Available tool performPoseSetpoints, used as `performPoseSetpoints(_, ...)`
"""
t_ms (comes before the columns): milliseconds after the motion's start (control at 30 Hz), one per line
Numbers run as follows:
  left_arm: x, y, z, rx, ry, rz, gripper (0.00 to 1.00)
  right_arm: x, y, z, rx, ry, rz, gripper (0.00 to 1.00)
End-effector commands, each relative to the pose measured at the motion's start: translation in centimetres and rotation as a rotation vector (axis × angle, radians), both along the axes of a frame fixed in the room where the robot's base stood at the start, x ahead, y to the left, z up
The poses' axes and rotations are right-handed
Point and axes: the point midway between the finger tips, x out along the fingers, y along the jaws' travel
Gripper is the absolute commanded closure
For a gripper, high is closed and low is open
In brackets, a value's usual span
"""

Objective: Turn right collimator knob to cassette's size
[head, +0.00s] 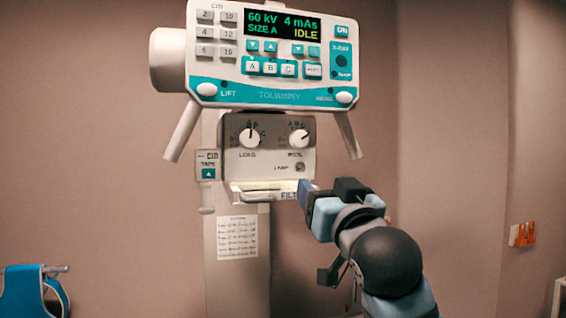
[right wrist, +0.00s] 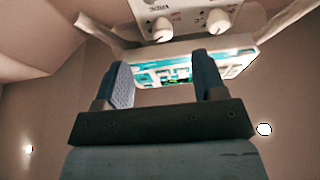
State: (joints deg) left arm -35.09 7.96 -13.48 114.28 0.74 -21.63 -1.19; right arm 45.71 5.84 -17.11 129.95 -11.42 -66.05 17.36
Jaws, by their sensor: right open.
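The collimator panel (head: 270,165) has two round white knobs. The right knob (head: 299,138), labelled WIDE, has its dark pointer mark toward the upper right; its exact letter is too small to read. The left knob (head: 250,136), labelled LONG, points about straight up. My right gripper (head: 306,188) is below the right knob, apart from it, near the panel's lower edge. The right wrist view looks up, inverted, with the fingers (right wrist: 160,62) open and empty, and the right knob (right wrist: 161,29) beyond them. The display (head: 283,25) reads SIZE A. No cassette is visible.
The control console (head: 270,95) hangs above the panel, with handle bars slanting down on both sides. A lit ledge (head: 262,192) sticks out under the panel beside my gripper. A paper sheet (head: 237,237) is on the column below. Free space lies right of the panel.

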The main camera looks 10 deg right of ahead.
Motion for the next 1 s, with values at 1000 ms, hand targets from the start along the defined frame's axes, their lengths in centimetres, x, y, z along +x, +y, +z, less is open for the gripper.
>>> performPoseSetpoints(1000,-0.2,0.0,3.0,0.001,0.004,0.0,0.44,10.9,0.3,7.9,0.016,-0.043,-0.008,0.36)
